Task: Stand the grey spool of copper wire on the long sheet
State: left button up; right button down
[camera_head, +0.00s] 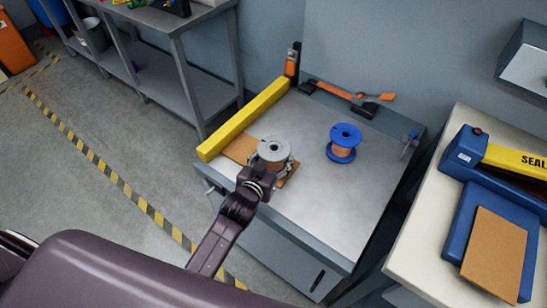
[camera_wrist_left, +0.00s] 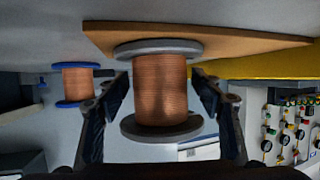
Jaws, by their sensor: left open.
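The grey spool of copper wire (camera_head: 274,149) stands upright on a brown sheet (camera_head: 240,148) on the grey table. In the left wrist view, which looks upside down, the spool (camera_wrist_left: 159,92) has one grey flange flat against the sheet (camera_wrist_left: 245,39). My left gripper (camera_head: 272,164) reaches in from the front. It is open, with one finger on each side of the spool; small gaps show between the fingers and the copper winding. The sheet is partly hidden by the spool and the gripper. My right gripper is in neither view.
A blue spool of copper wire (camera_head: 343,143) stands right of the grey one. A yellow bar (camera_head: 243,118) runs along the table's left edge, close to the sheet. An orange-and-black tool (camera_head: 350,97) lies at the back. The table's front right is clear.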

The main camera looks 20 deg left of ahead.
pick_arm(q)
jog(key=shift+r, duration=0.15)
jog(key=shift+s, duration=0.25)
jog(key=v, duration=1)
jog(key=shift+v, duration=0.75)
